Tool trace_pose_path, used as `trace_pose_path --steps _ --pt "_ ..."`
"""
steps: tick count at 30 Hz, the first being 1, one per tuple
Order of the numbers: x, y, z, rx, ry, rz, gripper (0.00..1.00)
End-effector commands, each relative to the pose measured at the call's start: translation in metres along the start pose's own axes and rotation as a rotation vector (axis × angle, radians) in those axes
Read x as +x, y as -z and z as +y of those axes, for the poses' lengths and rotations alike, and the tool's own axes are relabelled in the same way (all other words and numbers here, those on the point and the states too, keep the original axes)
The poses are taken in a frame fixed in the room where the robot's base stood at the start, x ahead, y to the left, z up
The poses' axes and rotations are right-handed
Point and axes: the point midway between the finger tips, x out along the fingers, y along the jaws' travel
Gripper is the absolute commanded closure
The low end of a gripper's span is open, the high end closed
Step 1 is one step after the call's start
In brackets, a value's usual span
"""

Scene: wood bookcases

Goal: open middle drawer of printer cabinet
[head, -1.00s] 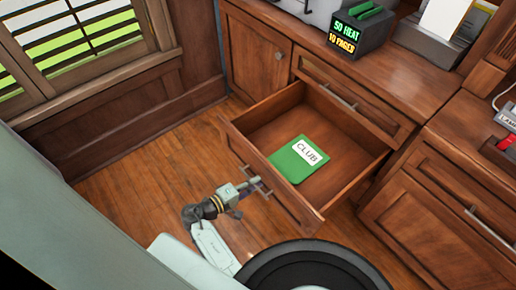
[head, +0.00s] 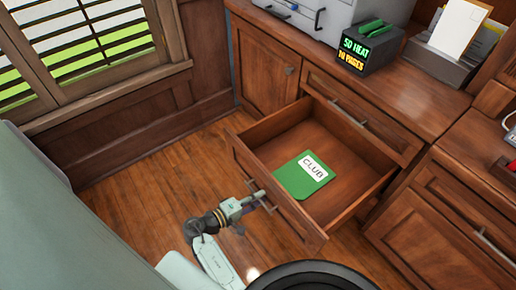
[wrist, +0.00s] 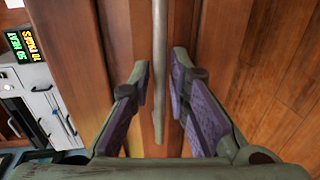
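The middle drawer (head: 272,199) of the wooden cabinet is pulled well out. A green folder (head: 297,184) with a white CLUB label lies inside it. My gripper (head: 262,202) is at the drawer's front, by its metal handle. In the wrist view, the handle (wrist: 159,35) runs as a bar between the two purple-padded fingers (wrist: 160,80). The fingers stand apart, with a gap visible on each side of the bar, so the gripper is open around it.
Above is a closed top drawer (head: 384,126), with a cabinet door (head: 265,72) to its left. The printer (head: 310,17) and a display box (head: 367,47) stand on top. More drawers (head: 440,225) are at right. Wood floor (head: 150,160) is clear at left.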

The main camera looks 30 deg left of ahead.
Motion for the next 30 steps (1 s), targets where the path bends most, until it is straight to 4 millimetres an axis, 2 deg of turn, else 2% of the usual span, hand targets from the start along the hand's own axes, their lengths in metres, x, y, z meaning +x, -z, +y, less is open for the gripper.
trace_pose_path --steps 5,12,16,21,30 --pt "-0.028 0.001 0.0 0.0 0.0 0.005 0.83" --pt "-0.08 0.002 0.0 0.0 0.001 0.007 0.83" --pt "-0.1 0.002 0.001 0.001 -0.001 0.005 0.83" --pt "-0.114 0.0 0.0 0.001 0.0 0.002 0.83" --pt "-0.116 0.0 0.0 0.0 0.0 0.001 0.83"
